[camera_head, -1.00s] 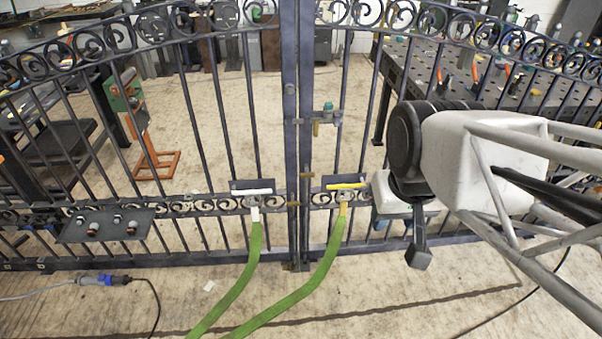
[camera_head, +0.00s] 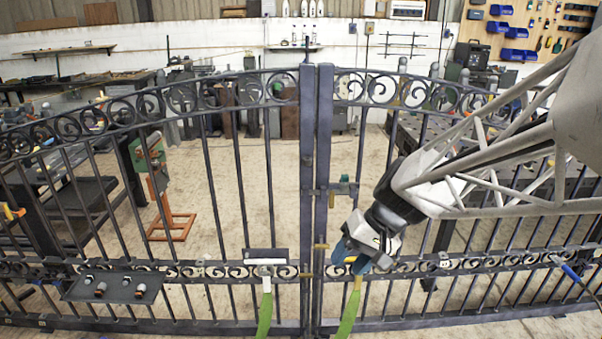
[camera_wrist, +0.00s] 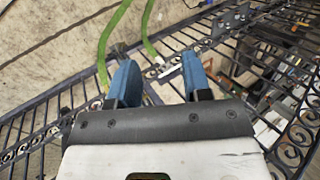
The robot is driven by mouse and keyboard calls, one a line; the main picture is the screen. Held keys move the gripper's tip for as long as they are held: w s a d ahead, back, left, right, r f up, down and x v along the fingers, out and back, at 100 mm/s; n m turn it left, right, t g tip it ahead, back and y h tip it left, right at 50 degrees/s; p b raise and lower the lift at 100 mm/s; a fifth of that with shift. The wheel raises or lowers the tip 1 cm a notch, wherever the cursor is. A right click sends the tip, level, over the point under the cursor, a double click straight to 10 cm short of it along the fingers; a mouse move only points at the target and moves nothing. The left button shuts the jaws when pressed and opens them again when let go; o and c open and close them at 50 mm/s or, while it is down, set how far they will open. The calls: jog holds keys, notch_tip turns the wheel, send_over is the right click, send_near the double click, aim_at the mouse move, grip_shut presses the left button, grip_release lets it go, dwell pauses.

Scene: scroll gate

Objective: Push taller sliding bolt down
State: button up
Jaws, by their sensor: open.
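The dark metal gate (camera_head: 312,150) has two brass bolt handles at its centre posts. The higher handle (camera_head: 320,246), seemingly the taller sliding bolt, is on the right post. The lower handle (camera_head: 306,275) is on the left post. My gripper (camera_head: 349,259) is just right of the higher handle, in front of the right leaf. Its blue fingers are open and apart from that handle in the picture; depth is hard to judge. In the wrist view the open gripper (camera_wrist: 158,65) points at the gate with nothing clearly between the fingers. I cannot single out the bolts there.
A latch (camera_head: 343,187) sits higher on the right leaf. Green hoses hang from a white-handled valve (camera_head: 265,262) and a yellow-handled one, partly hidden by my gripper. A plate with knobs (camera_head: 118,287) is on the left leaf. The space left of my gripper is clear.

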jog(key=w+a+f+m+t+y, duration=0.1)
jog(key=w+f+y, duration=0.2)
jog(key=w+f, duration=0.35)
jog(key=w+a+f+m+t+y, duration=0.1)
jog(key=w+f+y, duration=0.15)
jog(key=w, duration=0.75)
jog(key=w+a+f+m+t+y, duration=0.1)
jog(key=w+f+y, duration=0.2)
jog(key=w+f, duration=0.45)
jog(key=m+t+h, duration=0.2)
jog(key=m+t, duration=0.4)
jog(key=t, duration=0.4)
send_near(325, 248)
jog(key=x, duration=0.3)
jog(key=shift+w+a, duration=0.15)
jog(key=shift+a, duration=0.05)
jog(key=shift+a, duration=0.1)
jog(key=shift+x, duration=3.85)
grip_shut()
